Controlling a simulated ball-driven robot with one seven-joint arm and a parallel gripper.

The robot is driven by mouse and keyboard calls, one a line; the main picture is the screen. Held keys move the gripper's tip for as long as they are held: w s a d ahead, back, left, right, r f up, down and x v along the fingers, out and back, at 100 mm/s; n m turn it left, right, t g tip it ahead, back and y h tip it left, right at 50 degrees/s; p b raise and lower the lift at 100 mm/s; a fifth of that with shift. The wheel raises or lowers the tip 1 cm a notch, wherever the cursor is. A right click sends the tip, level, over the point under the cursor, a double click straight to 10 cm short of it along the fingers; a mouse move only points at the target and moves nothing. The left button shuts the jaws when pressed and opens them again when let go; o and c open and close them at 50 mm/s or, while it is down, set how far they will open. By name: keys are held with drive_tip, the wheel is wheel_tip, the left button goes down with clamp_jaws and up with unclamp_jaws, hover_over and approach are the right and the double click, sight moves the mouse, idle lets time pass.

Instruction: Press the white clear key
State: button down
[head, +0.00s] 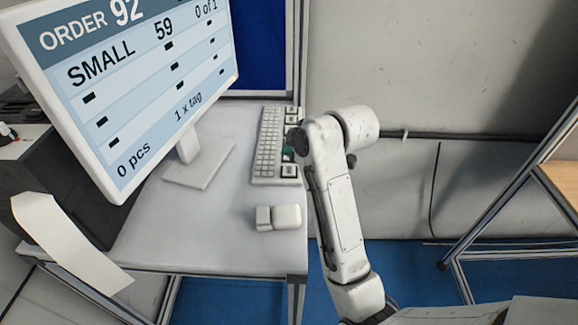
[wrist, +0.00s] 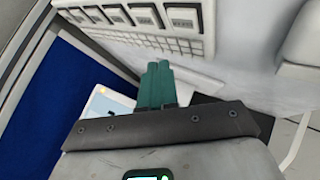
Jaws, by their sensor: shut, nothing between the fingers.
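A white keyboard (head: 258,172) lies on the table near its right edge, and its side and keys also show at the top of the wrist view (wrist: 170,52). Large pale keys with dark surrounds stand along it, one at the near end (head: 289,170) and several in the wrist view (wrist: 183,17). I cannot read any label, so I cannot tell which is the clear key. My gripper's teal fingers (wrist: 160,66) are together and empty, pointing toward the keyboard's side. In the head view my gripper (head: 288,153) is mostly hidden behind my arm, by the keyboard's right side.
A monitor (head: 150,75) reading "ORDER 92" stands on the table left of the keyboard. A small white device (head: 285,216) lies nearer on the table (head: 210,235). A pale curled strip (head: 65,240) is at lower left. The table between monitor stand and keyboard is clear.

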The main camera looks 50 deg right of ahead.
drive_tip(key=shift+r, duration=0.85)
drive_tip(key=shift+s+f, duration=0.1)
idle(0.3)
